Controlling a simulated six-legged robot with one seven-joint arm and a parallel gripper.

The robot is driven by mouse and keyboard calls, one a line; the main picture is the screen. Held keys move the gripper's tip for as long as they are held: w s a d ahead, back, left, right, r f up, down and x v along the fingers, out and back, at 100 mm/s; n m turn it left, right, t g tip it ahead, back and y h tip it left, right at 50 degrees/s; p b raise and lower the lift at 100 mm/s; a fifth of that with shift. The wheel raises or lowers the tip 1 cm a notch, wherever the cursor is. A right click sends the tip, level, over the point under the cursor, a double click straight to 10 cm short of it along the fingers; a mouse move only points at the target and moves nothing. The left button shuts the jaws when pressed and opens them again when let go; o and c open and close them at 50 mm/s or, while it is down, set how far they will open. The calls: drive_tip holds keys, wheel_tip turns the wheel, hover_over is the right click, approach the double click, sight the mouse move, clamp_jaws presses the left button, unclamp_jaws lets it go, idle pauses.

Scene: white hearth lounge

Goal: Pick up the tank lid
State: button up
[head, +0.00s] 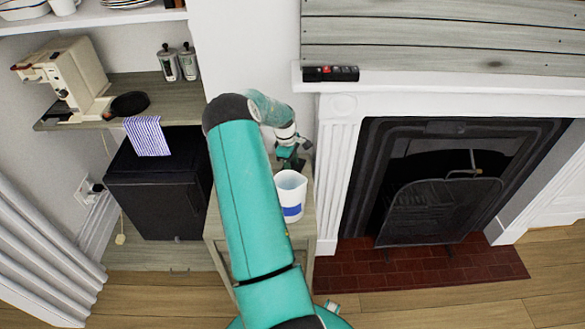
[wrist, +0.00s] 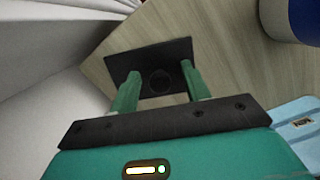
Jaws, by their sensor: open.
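A dark, flat, square piece, which looks like the tank lid (wrist: 150,50), lies on the pale wooden top of a small cabinet in the wrist view. A round dark shape shows on it between my fingers. My gripper (wrist: 160,70) is open, its two green fingertips over the dark piece, one on each side of the round shape. I cannot tell whether they touch it. In the head view my gripper (head: 290,155) is over the back of the cabinet, and the lid is hidden there.
A white jug with a blue band (head: 291,196) stands close to my gripper on the cabinet (head: 304,222). A light blue object (wrist: 297,122) is at the right in the wrist view. The white fireplace surround (head: 335,180) is right of the cabinet; a black mini fridge (head: 160,200) is left.

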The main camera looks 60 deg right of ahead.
clamp_jaws()
drive_tip(key=shift+r, duration=0.1)
